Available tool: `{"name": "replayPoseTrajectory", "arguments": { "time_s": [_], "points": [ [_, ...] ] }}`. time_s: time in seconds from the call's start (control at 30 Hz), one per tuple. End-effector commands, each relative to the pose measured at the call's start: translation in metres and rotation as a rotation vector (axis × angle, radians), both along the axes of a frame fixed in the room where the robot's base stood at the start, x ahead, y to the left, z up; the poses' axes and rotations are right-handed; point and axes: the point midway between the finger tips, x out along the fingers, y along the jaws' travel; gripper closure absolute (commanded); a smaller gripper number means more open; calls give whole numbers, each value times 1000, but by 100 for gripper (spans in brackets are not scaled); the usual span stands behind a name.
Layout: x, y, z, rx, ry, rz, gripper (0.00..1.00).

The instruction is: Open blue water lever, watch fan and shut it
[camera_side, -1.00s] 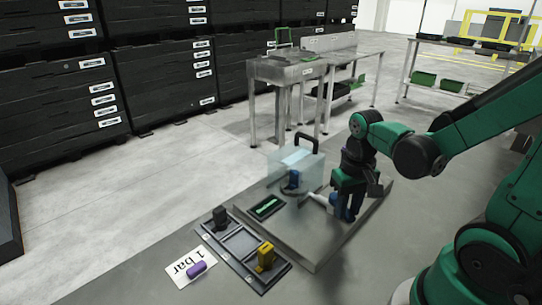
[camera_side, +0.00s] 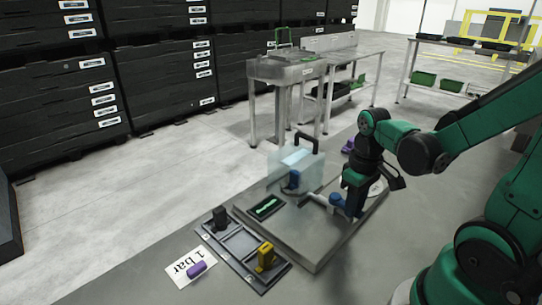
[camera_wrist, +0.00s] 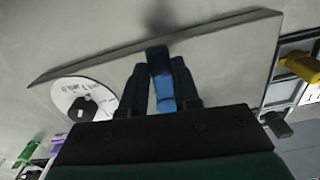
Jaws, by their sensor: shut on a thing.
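My gripper (camera_side: 350,207) is shut on the blue water lever (camera_side: 338,201), at the right part of the steel plate (camera_side: 310,240). In the wrist view the blue lever (camera_wrist: 163,88) stands between my two dark fingers (camera_wrist: 158,95). A pale pipe (camera_side: 313,198) runs from the lever's spot toward a clear box (camera_side: 305,165) with a black handle. A small blue part (camera_side: 293,181) shows at the box; whether it is the fan, or turning, I cannot tell. A dark display (camera_side: 265,207) with green marks lies in front of the box.
A white disc with print (camera_wrist: 78,92) and a black knob lies beside my fingers. A dark frame (camera_side: 240,245) holds a black block (camera_side: 220,217) and a yellow block (camera_side: 265,257). A "1 bar" card (camera_side: 190,266) bears a purple piece. Open floor lies left.

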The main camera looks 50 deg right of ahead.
Motion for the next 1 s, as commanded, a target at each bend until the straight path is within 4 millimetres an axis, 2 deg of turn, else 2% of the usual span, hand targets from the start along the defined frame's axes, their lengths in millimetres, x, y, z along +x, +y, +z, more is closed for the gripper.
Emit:
{"name": "replayPoseTrajectory", "arguments": {
  "time_s": [0.17, 0.2, 0.3, 0.67, 1.0],
  "points": [
    [0, 0, 0, -1, 0, -1, 100],
    [0, 0, 0, -1, 0, -1, 68],
    [0, 0, 0, -1, 0, -2, 42],
    [0, 0, 2, 0, 0, -1, 42],
    [0, 0, 32, -1, 0, -2, 42]
  ]
}}
